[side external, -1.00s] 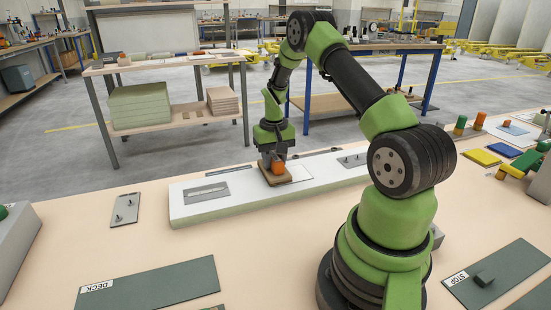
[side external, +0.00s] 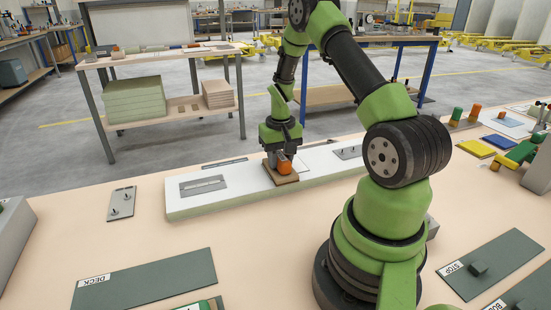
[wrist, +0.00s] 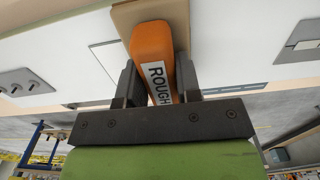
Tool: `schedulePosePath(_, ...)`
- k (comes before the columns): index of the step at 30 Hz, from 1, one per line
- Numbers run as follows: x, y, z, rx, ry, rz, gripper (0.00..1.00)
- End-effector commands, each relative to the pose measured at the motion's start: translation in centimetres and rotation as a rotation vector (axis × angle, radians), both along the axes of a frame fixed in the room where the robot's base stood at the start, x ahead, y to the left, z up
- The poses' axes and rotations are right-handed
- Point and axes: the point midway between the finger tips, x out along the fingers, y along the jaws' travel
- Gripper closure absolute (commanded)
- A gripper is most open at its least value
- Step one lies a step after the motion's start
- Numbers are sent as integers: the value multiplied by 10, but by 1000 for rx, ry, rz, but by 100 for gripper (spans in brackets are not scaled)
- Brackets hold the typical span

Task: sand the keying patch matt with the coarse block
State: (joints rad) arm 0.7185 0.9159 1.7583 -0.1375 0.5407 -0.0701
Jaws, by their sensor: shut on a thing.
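My gripper (side external: 284,157) is shut on the orange handle (wrist: 155,60) of the coarse block, which reads ROUGH in the wrist view. The block's tan base (side external: 281,178) appears flat against the top of the long white panel (side external: 235,194). In the wrist view my gripper (wrist: 160,88) has one finger on each side of the handle. A faintly outlined area, apparently the keying patch (wrist: 108,58), shows beside the block on the panel. The block and fingers hide part of that area, and its finish under the block cannot be seen.
A grey plate (side external: 203,186) lies on the panel left of the block, and a plate with studs (side external: 348,152) lies to the right. Another studded plate (side external: 121,203) is on the bench. A green DECK mat (side external: 150,282) lies in front; the bench between is clear.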

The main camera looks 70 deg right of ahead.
Motion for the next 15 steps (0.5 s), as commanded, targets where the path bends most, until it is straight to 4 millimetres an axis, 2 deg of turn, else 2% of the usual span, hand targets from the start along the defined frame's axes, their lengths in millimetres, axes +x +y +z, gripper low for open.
schedulePosePath(15,-37,-37,-3,1,1,-2,100)
